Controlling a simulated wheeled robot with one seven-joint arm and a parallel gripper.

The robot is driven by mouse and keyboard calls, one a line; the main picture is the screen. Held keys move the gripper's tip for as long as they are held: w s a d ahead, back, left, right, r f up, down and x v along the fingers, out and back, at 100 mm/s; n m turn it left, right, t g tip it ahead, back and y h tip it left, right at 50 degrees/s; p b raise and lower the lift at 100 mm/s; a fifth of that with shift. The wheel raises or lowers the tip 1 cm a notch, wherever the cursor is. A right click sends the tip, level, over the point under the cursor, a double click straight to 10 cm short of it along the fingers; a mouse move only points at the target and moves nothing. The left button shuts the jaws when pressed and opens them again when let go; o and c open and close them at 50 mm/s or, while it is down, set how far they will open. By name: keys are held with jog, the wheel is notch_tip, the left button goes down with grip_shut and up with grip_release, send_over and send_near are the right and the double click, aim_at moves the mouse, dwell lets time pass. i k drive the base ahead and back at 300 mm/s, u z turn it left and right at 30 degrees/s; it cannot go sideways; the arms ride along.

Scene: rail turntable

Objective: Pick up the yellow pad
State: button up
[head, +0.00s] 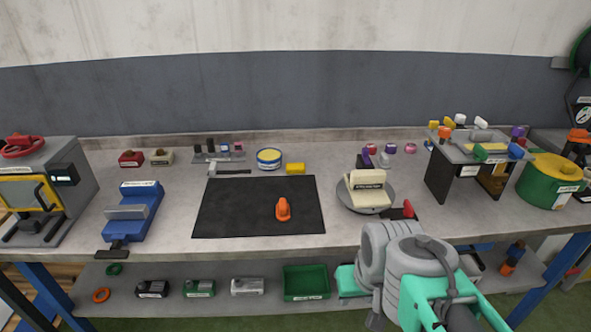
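A small yellow block (295,168), which looks like the yellow pad, lies on the bench just behind the back edge of a black mat (222,221). It stands clear of the things beside it. My arm shows at the lower right, in front of the bench, with grey joints and teal links. I cannot make out my gripper's fingers, and nothing of mine touches the block.
Near the block are a hammer (228,172), a blue-and-yellow tin (269,158) and an orange object (283,209) on the mat. A cream block (367,192) sits on a round grey turntable (346,201) to the right. A raised stand (437,178) is farther right.

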aim_at(292, 168)
jog(key=k, duration=1)
jog(key=z, duration=0.3)
jog(key=i, duration=2.2)
jog(key=u, duration=2.05)
